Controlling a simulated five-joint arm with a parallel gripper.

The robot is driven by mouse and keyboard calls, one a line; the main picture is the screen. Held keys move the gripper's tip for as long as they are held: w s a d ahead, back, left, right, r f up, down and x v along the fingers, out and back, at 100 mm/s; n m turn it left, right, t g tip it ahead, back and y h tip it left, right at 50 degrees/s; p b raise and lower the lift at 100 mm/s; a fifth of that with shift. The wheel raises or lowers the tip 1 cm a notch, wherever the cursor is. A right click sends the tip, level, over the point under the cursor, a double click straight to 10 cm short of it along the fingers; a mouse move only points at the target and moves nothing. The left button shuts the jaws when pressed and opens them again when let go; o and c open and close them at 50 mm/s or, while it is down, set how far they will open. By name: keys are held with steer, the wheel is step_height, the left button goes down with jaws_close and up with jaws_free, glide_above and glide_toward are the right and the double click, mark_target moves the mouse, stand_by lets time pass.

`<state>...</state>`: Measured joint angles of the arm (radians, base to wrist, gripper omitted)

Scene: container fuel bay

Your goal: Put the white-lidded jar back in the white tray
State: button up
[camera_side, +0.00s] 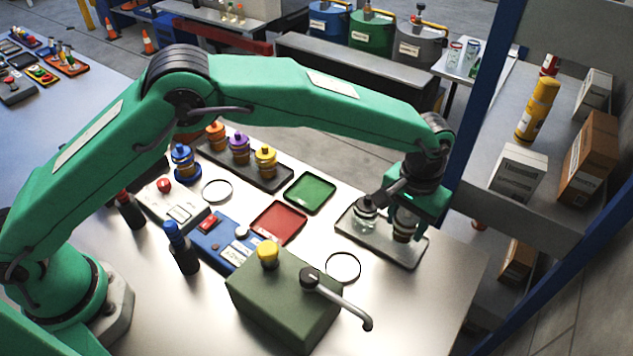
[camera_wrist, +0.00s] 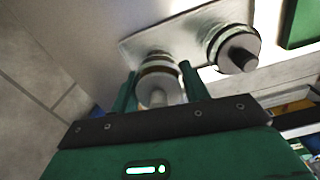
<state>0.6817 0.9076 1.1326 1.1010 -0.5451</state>
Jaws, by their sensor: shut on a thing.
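The white-lidded jar (camera_wrist: 158,84) is between the two fingers of my gripper (camera_wrist: 158,72), with its pale lid toward the wrist camera. In the side view my gripper (camera_side: 407,208) points down over the right part of the white tray (camera_side: 388,251), and the jar (camera_side: 403,230) shows partly below it. The jar is upright or nearly so; I cannot tell whether its base touches the tray. The tray also shows in the wrist view (camera_wrist: 188,32). A clear jar with a dark lid (camera_side: 364,217) stands in the tray's left part, close beside the held jar.
A green tray (camera_side: 310,193) and a red tray (camera_side: 277,223) lie left of the white tray. A dark tray (camera_side: 268,177) holds several coloured-cap bottles. A green box with a lever (camera_side: 285,295) stands in front. The table right of the white tray is clear.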

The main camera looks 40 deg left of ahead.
steer(key=shift+f, duration=1)
steer(key=shift+f, duration=0.1)
steer(key=o, duration=1.1)
steer(key=shift+f, duration=0.1)
steer(key=shift+c, duration=0.2)
step_height(320, 180, up, 12)
steer(key=shift+r, duration=0.15)
